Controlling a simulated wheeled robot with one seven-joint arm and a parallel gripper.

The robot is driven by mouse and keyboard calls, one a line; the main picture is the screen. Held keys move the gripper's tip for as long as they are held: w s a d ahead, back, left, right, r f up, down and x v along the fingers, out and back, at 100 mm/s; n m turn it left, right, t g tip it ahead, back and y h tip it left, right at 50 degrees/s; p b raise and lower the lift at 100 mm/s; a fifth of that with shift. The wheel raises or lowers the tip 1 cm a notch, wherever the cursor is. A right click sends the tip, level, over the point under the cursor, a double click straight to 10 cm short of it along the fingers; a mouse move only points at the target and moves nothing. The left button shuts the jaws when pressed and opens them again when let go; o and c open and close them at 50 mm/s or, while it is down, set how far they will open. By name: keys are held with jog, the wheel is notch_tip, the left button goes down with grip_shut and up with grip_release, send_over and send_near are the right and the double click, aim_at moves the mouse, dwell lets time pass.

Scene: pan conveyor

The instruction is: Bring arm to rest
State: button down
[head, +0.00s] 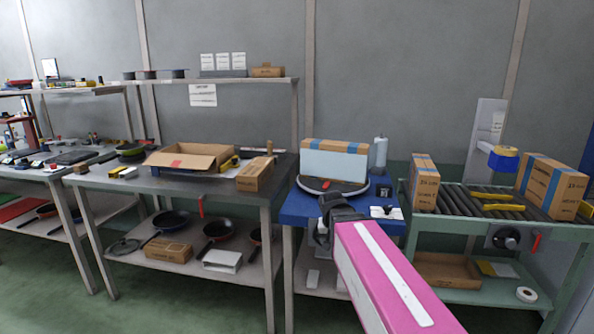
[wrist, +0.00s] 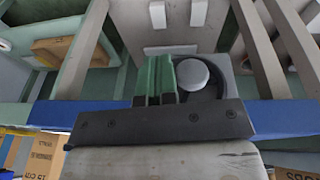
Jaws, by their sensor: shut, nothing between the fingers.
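My gripper (head: 325,222) is at the end of my pink arm, in front of the blue-topped table (head: 292,212) in the head view. In the wrist view its green fingers (wrist: 155,78) are together with nothing between them. The fingers appear beside the table's front edge, apart from the items on top; the exact gap cannot be told. My arm hides part of the table's front and right side.
A roller conveyor (head: 462,203) with boxes is to the right. A grey workbench (head: 180,183) with an open carton (head: 185,160) is left. Floor space at lower left is clear.

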jog(key=s+d+f+g, duration=0.1)
jog(key=s+d+f, duration=0.2)
jog(key=f, duration=0.4)
jog(key=s+d+f+n+g+y, duration=0.1)
jog(key=s+d+f, duration=0.2)
jog(key=s+f, duration=0.3)
jog(key=shift+f+n, duration=0.3)
jog(key=shift+f, duration=0.65)
